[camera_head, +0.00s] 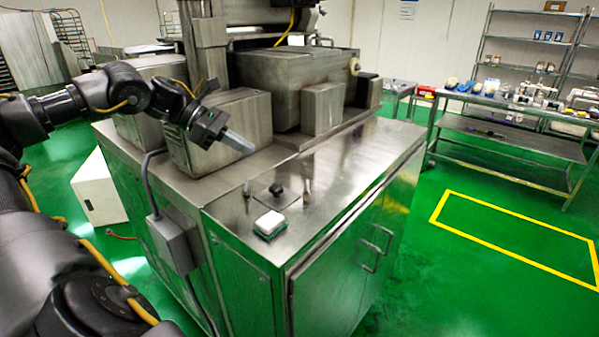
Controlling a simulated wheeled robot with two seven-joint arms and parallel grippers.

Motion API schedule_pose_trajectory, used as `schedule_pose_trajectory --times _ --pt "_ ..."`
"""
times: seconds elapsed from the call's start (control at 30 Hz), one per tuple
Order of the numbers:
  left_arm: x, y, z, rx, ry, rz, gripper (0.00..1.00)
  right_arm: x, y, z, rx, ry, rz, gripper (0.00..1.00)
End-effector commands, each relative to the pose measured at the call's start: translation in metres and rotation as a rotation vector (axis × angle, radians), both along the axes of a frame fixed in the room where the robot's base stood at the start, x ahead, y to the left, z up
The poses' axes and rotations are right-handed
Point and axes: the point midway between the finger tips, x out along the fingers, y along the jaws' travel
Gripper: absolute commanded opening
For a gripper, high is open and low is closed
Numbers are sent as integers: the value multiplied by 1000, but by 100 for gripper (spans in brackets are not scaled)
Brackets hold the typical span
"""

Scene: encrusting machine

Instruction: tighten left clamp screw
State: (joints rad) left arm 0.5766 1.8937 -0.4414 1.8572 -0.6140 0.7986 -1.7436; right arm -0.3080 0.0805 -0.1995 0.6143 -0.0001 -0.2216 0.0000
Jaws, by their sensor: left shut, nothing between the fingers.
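My left gripper (243,144) reaches in from the left over the steel machine (345,185). Its grey fingers are shut with nothing between them, in front of a steel box-shaped housing (238,115). Below the fingertips, apart from them, a small upright metal peg (246,188) stands on the machine top; it looks like the left clamp screw. A similar peg (306,190) stands to its right. A black knob (278,189) on a dark plate sits between them. How tight either peg is cannot be told. My right gripper is not in view.
A large steel box (292,85) stands at the back. The right part of the top is clear. A steel table (515,103) with several objects stands farther right, beyond open green floor.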

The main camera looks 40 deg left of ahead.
Motion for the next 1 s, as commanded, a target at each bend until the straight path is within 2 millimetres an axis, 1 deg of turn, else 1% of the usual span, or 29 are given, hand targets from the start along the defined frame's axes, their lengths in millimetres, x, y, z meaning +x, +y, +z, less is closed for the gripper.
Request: schedule_pose_trajectory --times 0.17,0.43,0.7,0.83,1.0 --pt "11 -15 -9 -3 4 -6 0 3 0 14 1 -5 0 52" --pt "40 -51 -34 -8 1 -7 0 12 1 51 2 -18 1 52" --pt "62 -76 -58 -6 1 -4 0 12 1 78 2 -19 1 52" --pt "69 -84 -67 -4 0 -2 0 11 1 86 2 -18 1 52" --pt "73 -89 -75 -1 1 -3 0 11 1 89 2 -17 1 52"
